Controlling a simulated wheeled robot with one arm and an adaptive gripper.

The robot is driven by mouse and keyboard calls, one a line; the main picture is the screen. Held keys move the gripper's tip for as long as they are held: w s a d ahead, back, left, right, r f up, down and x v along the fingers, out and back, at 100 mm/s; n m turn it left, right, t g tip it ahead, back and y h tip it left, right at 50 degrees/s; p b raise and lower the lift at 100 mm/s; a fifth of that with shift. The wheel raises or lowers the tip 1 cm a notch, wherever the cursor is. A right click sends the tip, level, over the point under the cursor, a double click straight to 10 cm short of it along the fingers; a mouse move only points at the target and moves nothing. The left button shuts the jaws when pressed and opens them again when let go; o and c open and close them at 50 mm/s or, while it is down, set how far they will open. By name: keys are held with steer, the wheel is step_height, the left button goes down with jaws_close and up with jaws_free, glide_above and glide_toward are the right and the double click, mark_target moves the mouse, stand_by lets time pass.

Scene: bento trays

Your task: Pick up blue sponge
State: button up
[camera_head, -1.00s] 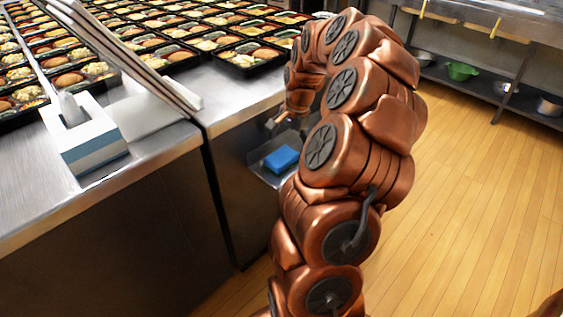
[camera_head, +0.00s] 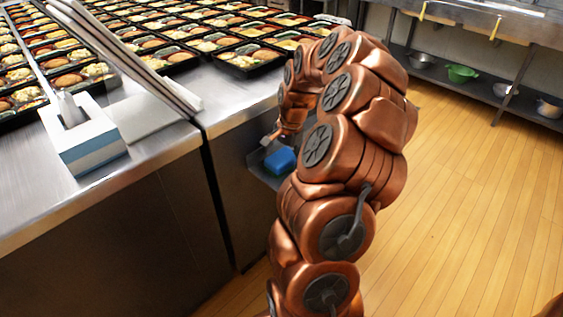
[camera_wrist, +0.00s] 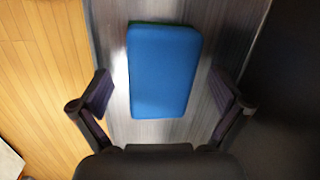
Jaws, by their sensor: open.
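The blue sponge (camera_head: 281,160) lies on a small metal shelf (camera_head: 258,170) at the side of the counter, partly hidden by my arm in the head view. In the wrist view the sponge (camera_wrist: 163,70) is a blue block with a dark green edge at its far end. My gripper (camera_wrist: 162,95) is open, with one finger on each side of the sponge's near half as seen from above. There are visible gaps between the fingers and the sponge. In the head view only a small part of the gripper (camera_head: 270,138) shows, just above the sponge.
A steel counter (camera_head: 165,145) stands beside the shelf, with a dark front panel. It holds several bento trays (camera_head: 250,58), a tissue box (camera_head: 88,143) and long rods. A rack with a green bowl (camera_head: 462,73) and pots stands at the back right. Wooden floor is clear at right.

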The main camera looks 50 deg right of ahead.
steer(key=shift+f, duration=0.2)
stand_by(0.4)
steer(key=c, duration=1)
